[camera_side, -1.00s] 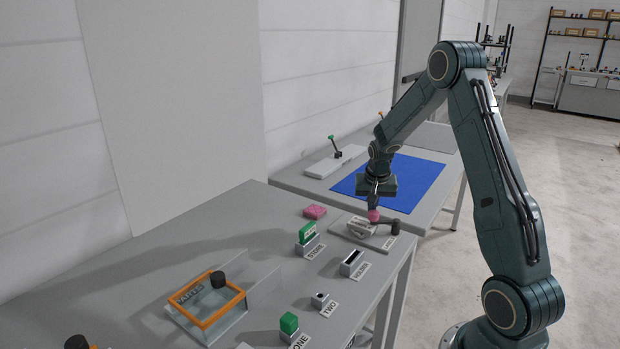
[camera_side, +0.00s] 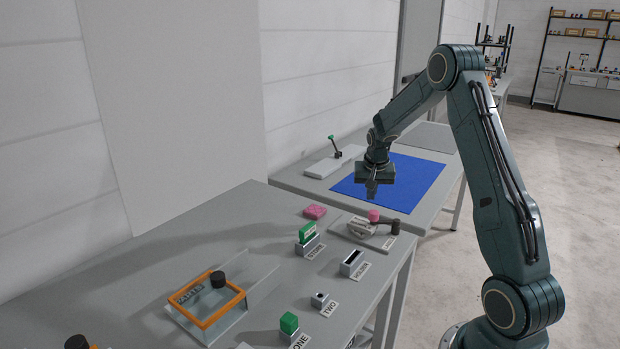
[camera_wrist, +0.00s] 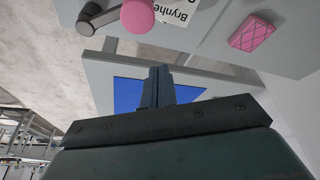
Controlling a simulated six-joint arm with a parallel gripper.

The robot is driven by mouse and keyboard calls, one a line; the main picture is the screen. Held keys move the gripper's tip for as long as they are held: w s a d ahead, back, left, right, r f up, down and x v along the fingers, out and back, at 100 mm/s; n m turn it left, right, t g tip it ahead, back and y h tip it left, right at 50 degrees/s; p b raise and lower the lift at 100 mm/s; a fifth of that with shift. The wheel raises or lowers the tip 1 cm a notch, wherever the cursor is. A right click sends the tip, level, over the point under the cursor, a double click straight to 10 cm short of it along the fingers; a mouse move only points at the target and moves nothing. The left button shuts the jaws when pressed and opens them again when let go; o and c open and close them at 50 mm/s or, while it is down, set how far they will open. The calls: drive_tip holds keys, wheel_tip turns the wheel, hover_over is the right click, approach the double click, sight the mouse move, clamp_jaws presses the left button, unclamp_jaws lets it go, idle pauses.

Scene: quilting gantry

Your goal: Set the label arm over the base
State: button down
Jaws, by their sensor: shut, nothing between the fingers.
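The label arm (camera_side: 385,223) is a dark bar on a round post (camera_side: 395,228), with a pink knob (camera_side: 374,216) at its left end. It reaches left from the post, and the knob end appears over a pale piece with lettering (camera_side: 360,227) on a grey base plate (camera_side: 341,228). In the wrist view the pink knob (camera_wrist: 138,16) partly covers a white label (camera_wrist: 178,10) reading "Brynhe…", and the dark bar (camera_wrist: 103,18) meets the knob. My gripper (camera_side: 372,194) is shut and empty, above and apart from the knob; its fingers also show in the wrist view (camera_wrist: 160,74).
A pink block (camera_side: 315,212) lies left of the base plate. A green block in a holder (camera_side: 308,235), an empty slotted holder (camera_side: 352,262) and an orange-framed box (camera_side: 207,298) stand nearer. A blue mat (camera_side: 415,180) lies clear on the table behind.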

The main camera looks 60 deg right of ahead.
drive_tip(key=v, duration=0.7)
drive_tip(key=shift+r, duration=0.35)
drive_tip(key=shift+s, duration=0.1)
drive_tip(key=s+a+r+n+t+y, duration=0.1)
drive_tip(key=s+a+r+n, duration=0.3)
drive_tip(key=a, duration=0.6)
drive_tip(key=s+a+r+n+t, duration=0.1)
drive_tip(key=a+r, duration=0.6)
drive_tip(key=a, duration=0.2)
drive_tip(key=s+a+n+t+y, duration=0.1)
drive_tip(key=s+a+n, duration=0.6)
drive_tip(key=s+a, duration=0.7)
drive_tip(key=shift+s+a+t+y, duration=0.35)
drive_tip(key=shift+s+y, duration=0.35)
drive_tip(key=shift+s, duration=0.15)
